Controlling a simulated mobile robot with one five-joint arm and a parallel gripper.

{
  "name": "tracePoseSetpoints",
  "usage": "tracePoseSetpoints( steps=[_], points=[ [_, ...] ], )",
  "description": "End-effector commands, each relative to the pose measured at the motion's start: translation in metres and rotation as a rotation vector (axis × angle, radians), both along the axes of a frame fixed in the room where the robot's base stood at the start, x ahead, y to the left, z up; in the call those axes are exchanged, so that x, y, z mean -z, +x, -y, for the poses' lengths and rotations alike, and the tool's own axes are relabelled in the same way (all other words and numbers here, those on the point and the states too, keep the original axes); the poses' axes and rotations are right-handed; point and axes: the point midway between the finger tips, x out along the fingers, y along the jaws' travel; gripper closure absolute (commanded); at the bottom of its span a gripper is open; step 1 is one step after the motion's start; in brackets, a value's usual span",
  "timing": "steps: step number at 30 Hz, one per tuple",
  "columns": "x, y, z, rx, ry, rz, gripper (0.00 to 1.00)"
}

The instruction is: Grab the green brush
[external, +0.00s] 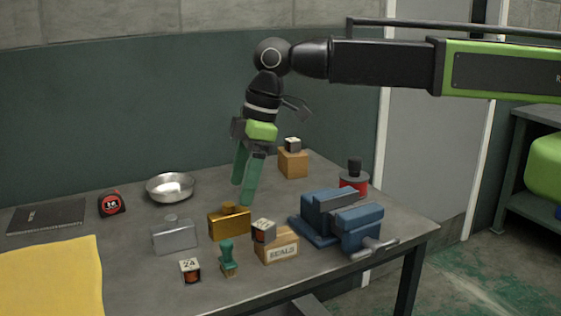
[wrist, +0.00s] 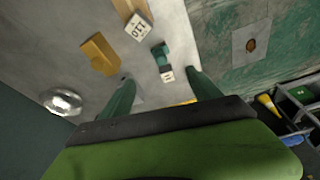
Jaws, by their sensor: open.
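The green brush (external: 228,260) stands upright near the front edge of the table, with a teal handle over a light brown lower part. In the wrist view the brush (wrist: 160,54) lies ahead of the space between my fingertips, past a small labelled cube (wrist: 167,74). My gripper (external: 243,193) is open and empty. Its green fingers point down above the table, behind the gold box, apart from the brush. Both fingers also show in the wrist view (wrist: 160,80).
Close to the brush are the gold box (external: 229,223), silver box (external: 174,236), a cube (external: 190,270) and the SEALS box (external: 277,247) with a cube on top. A blue vise (external: 335,217) stands right, a metal bowl (external: 170,187) left. A yellow cloth (external: 55,275) covers the front left.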

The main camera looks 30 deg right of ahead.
Motion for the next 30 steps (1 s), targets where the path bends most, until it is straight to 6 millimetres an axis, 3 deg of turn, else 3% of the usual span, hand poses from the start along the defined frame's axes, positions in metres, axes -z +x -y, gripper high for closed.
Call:
tracePoseSetpoints(
  steps=[1,15,23,30],
  points=[
    [0.013,0.001,-0.002,0.0,0.0,0.0,0.28],
    [0.108,0.006,-0.026,0.002,-0.001,-0.001,0.28],
    [0.113,0.006,-0.03,0.002,0.0,-0.001,0.28],
    [0.148,0.004,-0.035,0.002,-0.001,-0.001,0.28]
  ],
)
